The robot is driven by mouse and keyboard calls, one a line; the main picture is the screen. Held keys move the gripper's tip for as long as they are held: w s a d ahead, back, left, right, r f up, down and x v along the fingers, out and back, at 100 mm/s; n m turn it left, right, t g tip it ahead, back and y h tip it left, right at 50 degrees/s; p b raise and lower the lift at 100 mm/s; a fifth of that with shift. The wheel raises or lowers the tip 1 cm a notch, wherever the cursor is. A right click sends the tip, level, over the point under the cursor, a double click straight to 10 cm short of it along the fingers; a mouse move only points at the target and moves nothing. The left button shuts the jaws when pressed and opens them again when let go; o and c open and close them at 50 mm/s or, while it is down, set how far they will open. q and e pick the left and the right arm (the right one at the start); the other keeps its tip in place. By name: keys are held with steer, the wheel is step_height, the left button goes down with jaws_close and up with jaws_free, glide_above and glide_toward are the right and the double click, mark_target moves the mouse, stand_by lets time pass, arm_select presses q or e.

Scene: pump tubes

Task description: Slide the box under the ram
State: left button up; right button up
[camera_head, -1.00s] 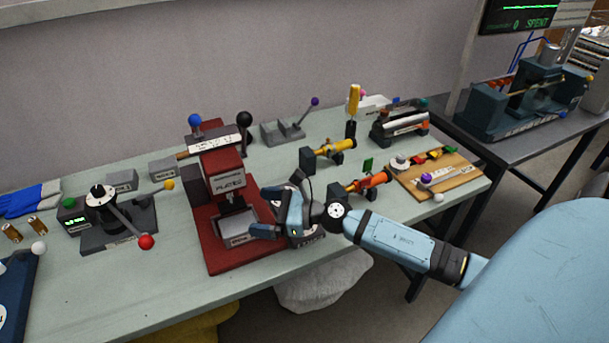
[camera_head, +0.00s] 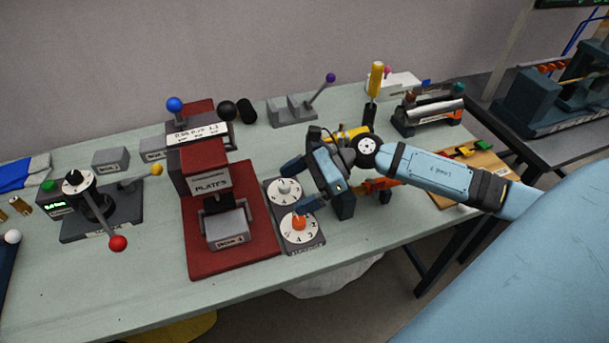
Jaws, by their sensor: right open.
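The red press (camera_head: 205,183) marked PLATES stands on a red base plate mid-table. Its dark ram (camera_head: 217,202) points down. A grey box (camera_head: 228,230) with a white label on its front sits on the base plate, directly below and slightly in front of the ram. The ram hides part of its back, and I cannot tell whether they touch. My right gripper (camera_head: 297,184) is open and empty, to the right of the press over the dial panel, clear of the box. My left gripper is not in view.
A lever device (camera_head: 100,205) with a red knob is further left. Bare table lies in front.

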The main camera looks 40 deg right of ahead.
mark_target(239, 220)
steer(key=shift+d, duration=0.15)
stand_by(0.3)
steer(key=p+x, duration=0.2)
steer(key=x, duration=1)
steer(key=shift+s, duration=0.1)
steer(key=shift+x, duration=0.95)
